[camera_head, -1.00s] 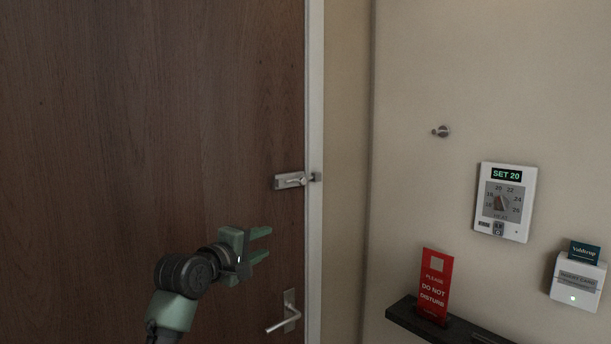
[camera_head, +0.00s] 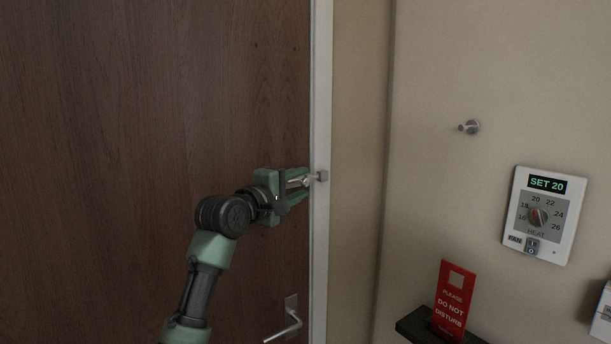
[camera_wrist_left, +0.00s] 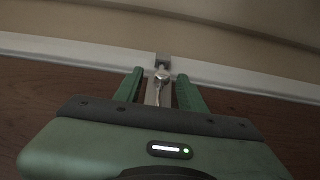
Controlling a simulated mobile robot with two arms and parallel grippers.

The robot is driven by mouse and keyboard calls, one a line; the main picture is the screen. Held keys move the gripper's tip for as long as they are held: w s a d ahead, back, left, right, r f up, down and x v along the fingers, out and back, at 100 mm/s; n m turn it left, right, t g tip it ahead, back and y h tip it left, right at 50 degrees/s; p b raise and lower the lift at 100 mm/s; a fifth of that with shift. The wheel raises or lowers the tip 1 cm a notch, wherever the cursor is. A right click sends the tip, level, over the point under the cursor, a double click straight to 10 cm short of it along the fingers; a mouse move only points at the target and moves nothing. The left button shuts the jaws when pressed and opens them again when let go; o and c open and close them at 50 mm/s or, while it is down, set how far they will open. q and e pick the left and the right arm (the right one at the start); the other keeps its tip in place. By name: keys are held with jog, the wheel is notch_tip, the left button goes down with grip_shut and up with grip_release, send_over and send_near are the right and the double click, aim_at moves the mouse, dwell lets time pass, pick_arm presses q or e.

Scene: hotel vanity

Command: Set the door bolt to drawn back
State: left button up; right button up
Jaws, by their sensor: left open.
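The door bolt (camera_head: 299,182) is a small metal slide bolt on the dark wooden door (camera_head: 150,110), near its right edge. Its keeper (camera_head: 323,176) sits on the white door frame. My left gripper (camera_head: 303,183) is at the bolt, with its green fingers open on either side of it and hiding much of it. In the left wrist view the bolt's knob (camera_wrist_left: 162,77) shows between the two open fingers, with the keeper (camera_wrist_left: 163,59) just beyond. I cannot tell whether a finger touches the bolt. My right gripper is out of view.
A door lever (camera_head: 287,322) is below the bolt. On the wall to the right are a metal hook (camera_head: 469,127), a heat control (camera_head: 538,214) and a red door sign (camera_head: 453,300) standing on a dark shelf (camera_head: 418,322). The wall beside the frame is clear.

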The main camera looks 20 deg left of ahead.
aim_at(303, 184)
pick_arm(q)
jog(key=x, duration=0.2)
jog(key=shift+w+d+f, duration=0.1)
jog(key=shift+w, duration=0.25)
jog(key=shift+w+f+p, duration=0.1)
jog(key=shift+w+p, duration=0.2)
jog(key=shift+w, duration=0.05)
jog(key=shift+s, duration=0.15)
jog(key=c, duration=0.9)
grip_shut()
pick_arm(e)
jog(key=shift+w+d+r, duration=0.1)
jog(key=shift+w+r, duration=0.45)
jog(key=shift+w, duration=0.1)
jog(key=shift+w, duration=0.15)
